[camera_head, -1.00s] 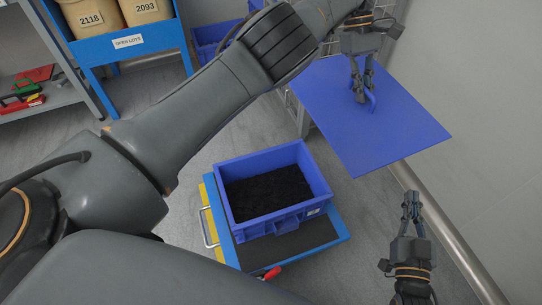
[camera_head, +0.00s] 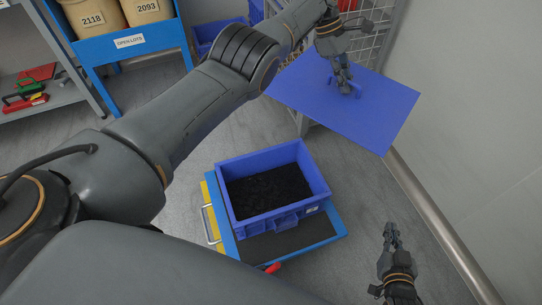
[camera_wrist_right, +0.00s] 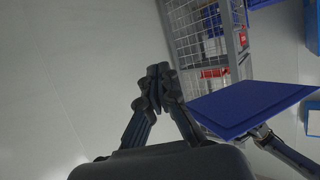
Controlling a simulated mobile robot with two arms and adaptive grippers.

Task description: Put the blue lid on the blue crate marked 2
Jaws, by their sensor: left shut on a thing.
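The blue lid (camera_head: 375,112) is a flat square panel held in the air at the upper right of the head view. It also shows in the right wrist view (camera_wrist_right: 245,108). My left gripper (camera_head: 345,88) is shut on the handle on top of the lid. The blue crate (camera_head: 228,207) stands open below and to the left of the lid, with dark granular stuff inside. A small white label is on its side; its mark is too small to read. My right gripper (camera_head: 391,238) is at the lower right, apart from the crate and lid, with its fingertips close together and nothing between them.
The crate stands on a blue trolley (camera_head: 330,232) with a dark top and a metal handle. A wire rack (camera_head: 372,45) stands behind the lid. A wall with a metal rail (camera_head: 425,210) runs along the right. A blue shelf (camera_head: 170,37) holds tubs at upper left.

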